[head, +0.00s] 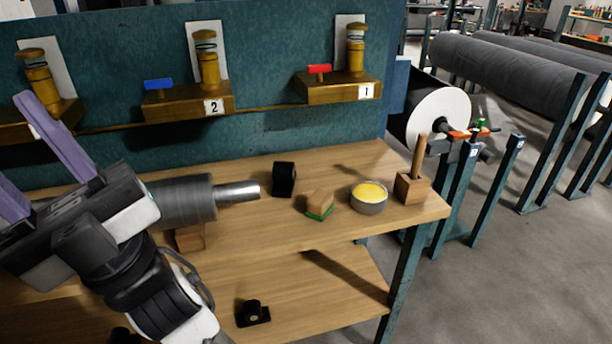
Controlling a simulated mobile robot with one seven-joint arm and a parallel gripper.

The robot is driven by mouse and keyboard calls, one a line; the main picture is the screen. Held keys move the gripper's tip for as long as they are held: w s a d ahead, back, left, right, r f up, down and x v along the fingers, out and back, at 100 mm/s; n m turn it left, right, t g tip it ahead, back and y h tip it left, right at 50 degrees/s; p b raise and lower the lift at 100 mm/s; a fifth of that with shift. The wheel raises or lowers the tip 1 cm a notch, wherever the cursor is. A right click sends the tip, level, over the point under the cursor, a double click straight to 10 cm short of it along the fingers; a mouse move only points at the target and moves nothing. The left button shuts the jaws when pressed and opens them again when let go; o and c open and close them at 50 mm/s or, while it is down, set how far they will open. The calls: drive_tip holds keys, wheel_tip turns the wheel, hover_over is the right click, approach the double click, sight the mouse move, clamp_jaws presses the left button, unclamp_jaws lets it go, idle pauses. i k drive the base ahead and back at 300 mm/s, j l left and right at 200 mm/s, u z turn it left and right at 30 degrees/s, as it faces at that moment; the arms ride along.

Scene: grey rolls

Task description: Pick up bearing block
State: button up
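Two dark pieces could be the bearing block. One is an upright black block (284,179) on the wooden bench top, just right of the shaft end of a grey roll (187,201). The other is a small black piece with a flat base and a raised hump (253,313) on the lower shelf. My gripper (14,140) is at the left edge, with its two purple fingers apart and pointing up and left. No object shows between the fingers, but one finger is partly cut off by the frame. My gripper is apart from both black pieces.
A green-based wooden block (320,204), a tin of yellow contents (369,197) and a wooden holder with a handle (411,187) stand along the right of the bench top (290,240). The bench front is clear.

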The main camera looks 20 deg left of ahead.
sight(284, 175)
drive_tip(key=i+l, duration=0.1)
drive_tip(key=l, duration=0.25)
drive_tip(key=i+l, duration=0.1)
drive_tip(key=l, duration=0.25)
drive_tip(key=i+l, duration=0.15)
drive_tip(key=l, duration=0.2)
drive_tip(key=l+u, duration=0.25)
drive_tip(key=u, duration=0.2)
drive_tip(key=l+u, duration=0.25)
drive_tip(key=u, duration=0.2)
drive_tip(key=i+j+u, duration=0.1)
drive_tip(key=u, duration=0.3)
drive_tip(key=i+u, duration=0.25)
drive_tip(key=u, duration=0.2)
drive_tip(key=i, duration=0.7)
